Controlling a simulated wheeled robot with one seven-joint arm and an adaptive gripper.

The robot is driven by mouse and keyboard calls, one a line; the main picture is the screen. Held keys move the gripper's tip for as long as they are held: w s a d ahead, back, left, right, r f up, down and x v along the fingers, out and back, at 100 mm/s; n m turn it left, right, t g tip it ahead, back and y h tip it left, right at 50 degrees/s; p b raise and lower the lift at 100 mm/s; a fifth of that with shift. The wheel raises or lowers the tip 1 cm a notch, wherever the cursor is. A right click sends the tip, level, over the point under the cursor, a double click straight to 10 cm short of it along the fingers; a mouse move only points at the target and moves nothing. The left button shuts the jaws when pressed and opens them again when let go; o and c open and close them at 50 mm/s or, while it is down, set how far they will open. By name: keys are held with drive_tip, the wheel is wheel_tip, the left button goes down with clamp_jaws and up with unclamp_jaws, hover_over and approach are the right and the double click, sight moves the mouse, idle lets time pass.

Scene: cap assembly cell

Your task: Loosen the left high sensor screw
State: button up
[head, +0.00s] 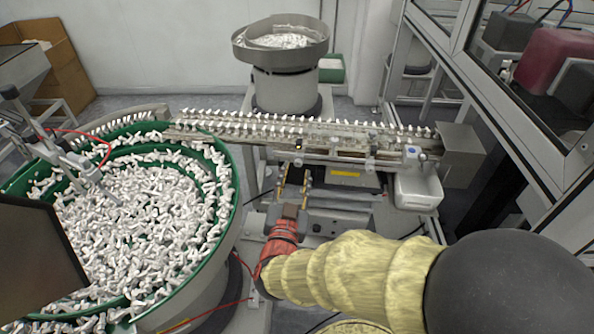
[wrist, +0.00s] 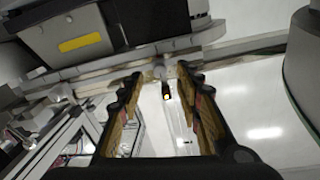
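My gripper (head: 293,174) is open, its two brown-padded fingers pointing at the front of the linear feeder rail (head: 340,157). In the wrist view the fingers (wrist: 160,76) stand wide apart with nothing clamped between them. A small dark part with an orange spot (head: 298,146) also shows above the fingertips in the head view. The left high sensor screw itself is too small to tell apart from the bracket's fittings.
A green-rimmed bowl (head: 232,180) full of white parts stands at the left. White caps line the conveyor track (head: 240,125). A grey-white box (head: 418,190) hangs at the rail's right end. A second bowl feeder (head: 285,85) stands behind; a framed cabinet (head: 500,100) is at right.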

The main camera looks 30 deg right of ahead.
sight(298, 165)
drive_tip(key=shift+b+x, duration=0.45)
drive_tip(key=shift+x, duration=1.2)
drive_tip(key=c, duration=0.3)
clamp_jaws()
